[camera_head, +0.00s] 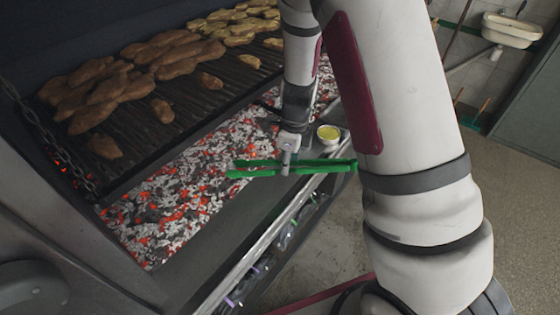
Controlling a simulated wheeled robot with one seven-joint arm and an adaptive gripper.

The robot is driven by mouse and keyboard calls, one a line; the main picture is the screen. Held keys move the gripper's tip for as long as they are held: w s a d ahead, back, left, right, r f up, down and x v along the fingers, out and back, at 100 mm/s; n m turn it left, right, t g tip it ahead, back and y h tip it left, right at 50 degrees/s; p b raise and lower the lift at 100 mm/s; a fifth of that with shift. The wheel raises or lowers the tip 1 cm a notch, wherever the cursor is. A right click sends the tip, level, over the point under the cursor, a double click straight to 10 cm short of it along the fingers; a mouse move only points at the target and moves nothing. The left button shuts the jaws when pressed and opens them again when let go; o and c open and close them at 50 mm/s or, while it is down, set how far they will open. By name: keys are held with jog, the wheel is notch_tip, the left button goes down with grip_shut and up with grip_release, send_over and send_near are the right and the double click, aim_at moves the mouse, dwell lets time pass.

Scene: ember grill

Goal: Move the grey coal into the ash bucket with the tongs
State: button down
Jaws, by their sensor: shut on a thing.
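My gripper (287,158) is shut on the green tongs (318,165), near the middle of their length. The tongs lie roughly level over the front ledge, with two arms pointing left to the edge of the coal bed (180,190). The tips look a little apart and I see nothing between them. The right end of the tongs reaches my arm. The coal bed holds many grey, black and glowing red pieces; I cannot tell which one is the grey coal. I cannot make out an ash bucket in this view.
A grate (140,125) with several pieces of food lies above the coals at the left. A small bowl with yellow contents (328,134) stands on the ledge behind the tongs. A chain (60,150) hangs at the left.

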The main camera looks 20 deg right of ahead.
aim_at(323, 164)
jog(key=shift+s+d+r+p, duration=0.35)
jog(key=shift+s+d, duration=0.55)
jog(key=shift+d, duration=0.4)
jog(key=shift+s+d+r+p, duration=0.3)
jog(key=shift+s+d+p, duration=0.15)
jog(key=shift+s+d, duration=0.7)
jog(key=shift+s+d+r+p, duration=0.35)
jog(key=shift+s+d, duration=0.35)
jog(key=shift+d, duration=0.8)
